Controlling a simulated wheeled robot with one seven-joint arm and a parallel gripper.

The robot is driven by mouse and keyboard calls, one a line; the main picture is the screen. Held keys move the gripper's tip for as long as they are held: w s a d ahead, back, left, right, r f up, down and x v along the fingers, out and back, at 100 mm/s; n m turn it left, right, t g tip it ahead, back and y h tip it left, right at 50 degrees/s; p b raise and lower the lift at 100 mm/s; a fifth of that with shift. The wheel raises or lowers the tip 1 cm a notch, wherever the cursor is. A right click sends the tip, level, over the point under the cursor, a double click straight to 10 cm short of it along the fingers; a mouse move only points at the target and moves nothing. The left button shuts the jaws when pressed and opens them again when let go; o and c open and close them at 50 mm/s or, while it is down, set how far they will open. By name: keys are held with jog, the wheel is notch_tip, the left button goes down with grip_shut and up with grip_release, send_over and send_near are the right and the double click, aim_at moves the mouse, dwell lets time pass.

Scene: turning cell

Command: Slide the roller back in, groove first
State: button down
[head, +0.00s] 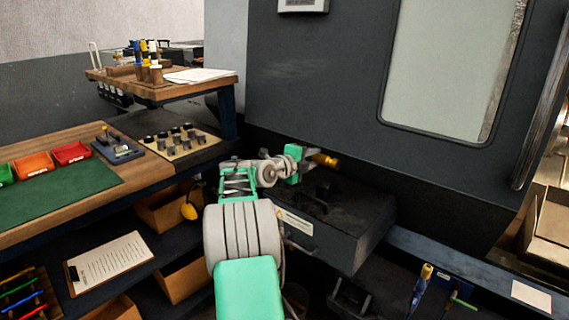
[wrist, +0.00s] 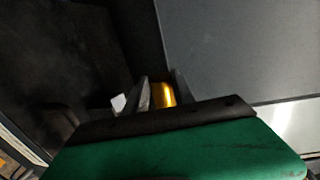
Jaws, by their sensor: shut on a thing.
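The roller (head: 327,160), golden yellow, sticks out to the right past the fingers of my gripper (head: 309,158) in the head view. My gripper is shut on it, just in front of the dark machine panel and above the dark box-like housing. In the wrist view the roller (wrist: 162,95) shows as a bright golden piece between the two grey fingers of my gripper (wrist: 158,92). Its groove is not visible, and I cannot tell which end it is on. The opening for the roller cannot be made out; a dark fitting (head: 318,193) on the housing is in deep shade.
The dark housing (head: 345,245) juts out below my gripper. The machine's large panel (head: 320,90) rises close behind. A wooden bench (head: 60,150) with bins and a peg board (head: 180,141) stands at left. A blue-handled tool (head: 421,285) is at lower right.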

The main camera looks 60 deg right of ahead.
notch_tip(320, 180, down, 6)
jog(key=shift+f+b, duration=0.25)
jog(key=shift+b, duration=0.55)
jog(key=shift+f+b, duration=0.45)
jog(key=shift+b, duration=0.3)
jog(key=shift+f+b, duration=0.2)
jog(key=shift+b, duration=0.25)
jog(key=c, duration=1)
grip_release()
jog(key=shift+f, duration=0.15)
jog(key=shift+f, duration=0.3)
jog(key=v, duration=0.7)
jog(key=shift+w+a+r, duration=0.1)
jog(key=shift+a+r, duration=0.1)
jog(key=shift+r, duration=0.05)
jog(key=shift+a+r, duration=0.15)
jog(key=shift+a, duration=0.2)
jog(key=shift+w, duration=0.1)
